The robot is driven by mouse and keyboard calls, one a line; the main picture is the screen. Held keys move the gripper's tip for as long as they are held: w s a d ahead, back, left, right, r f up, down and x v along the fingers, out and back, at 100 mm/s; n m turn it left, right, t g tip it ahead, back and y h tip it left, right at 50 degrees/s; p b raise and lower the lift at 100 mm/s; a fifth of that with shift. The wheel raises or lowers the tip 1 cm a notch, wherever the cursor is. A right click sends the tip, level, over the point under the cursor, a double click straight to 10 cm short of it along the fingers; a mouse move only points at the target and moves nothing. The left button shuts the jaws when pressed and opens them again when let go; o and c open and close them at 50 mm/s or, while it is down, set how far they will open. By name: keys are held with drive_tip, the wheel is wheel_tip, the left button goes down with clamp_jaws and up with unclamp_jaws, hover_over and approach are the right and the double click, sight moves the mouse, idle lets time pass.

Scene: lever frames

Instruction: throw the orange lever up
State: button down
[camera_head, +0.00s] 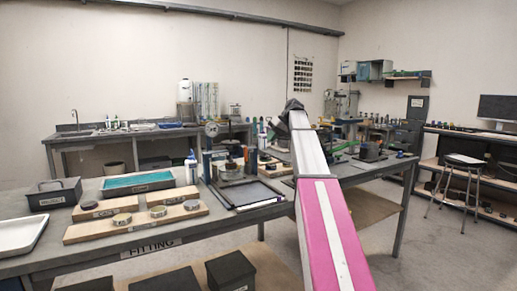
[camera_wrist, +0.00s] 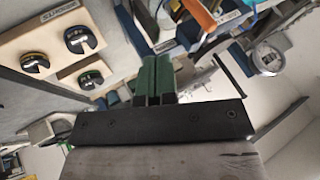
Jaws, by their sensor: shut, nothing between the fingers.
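I cannot make out the orange lever for certain in either view. In the wrist view an orange strip (camera_wrist: 199,14) shows at the top edge among blue and grey items; I cannot tell whether it is the lever. My gripper (camera_wrist: 153,70) shows in the wrist view as two green fingers closed together, with nothing between them. The fingers are apart from the orange strip, below and left of it in that view. In the head view my pink and white arm reaches away over the bench, and the fingers cannot be made out.
The near bench holds wooden boards (camera_head: 80,235) with round pieces, a teal tray (camera_head: 138,182), a black box (camera_head: 55,194) and a white tray (camera_head: 20,235). Several bottles and tools crowd the bench left of my arm. A stool (camera_head: 463,162) stands at right, with open floor before it.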

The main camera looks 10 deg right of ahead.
drive_tip(key=a+f, duration=0.7)
drive_tip(key=a, duration=0.2)
drive_tip(key=shift+w+f, duration=0.35)
drive_tip(key=shift+a, duration=0.2)
drive_tip(key=shift+d+y, duration=0.15)
drive_tip(key=shift+y, duration=0.15)
